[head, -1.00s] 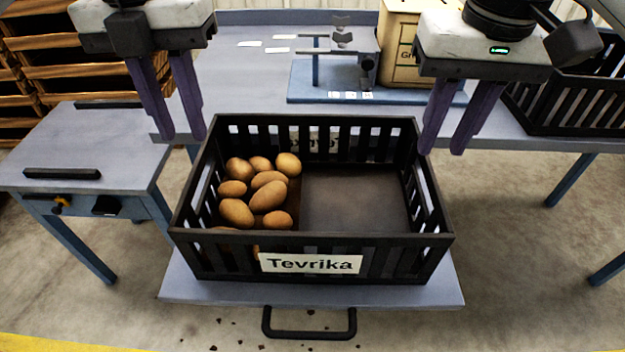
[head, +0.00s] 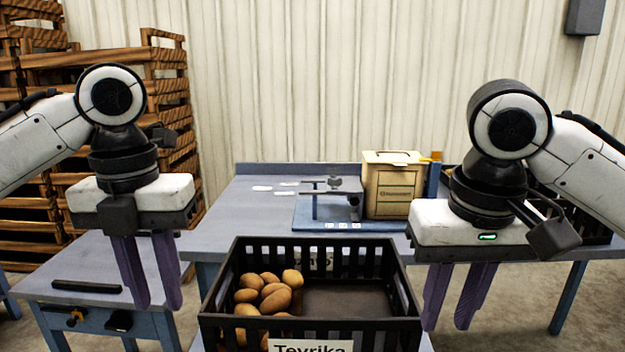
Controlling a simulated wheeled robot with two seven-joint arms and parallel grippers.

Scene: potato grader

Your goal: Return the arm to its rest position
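My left gripper (head: 157,306) hangs fingers-down at the left, above the small side table and left of the black crate. Its two purple fingers are apart with nothing between them. My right gripper (head: 445,326) hangs fingers-down at the right, beside the crate's right end. Its purple fingers are also apart and empty. The black crate (head: 318,244) labelled Tevrika stands between the grippers, its lower part cut off by the picture's bottom edge. Several potatoes (head: 268,291) lie in its left half; the right half shows a bare floor.
A side table (head: 60,279) stands at the left. Wooden crates (head: 160,85) are stacked at the back left. Another dark crate is partly hidden behind my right arm.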

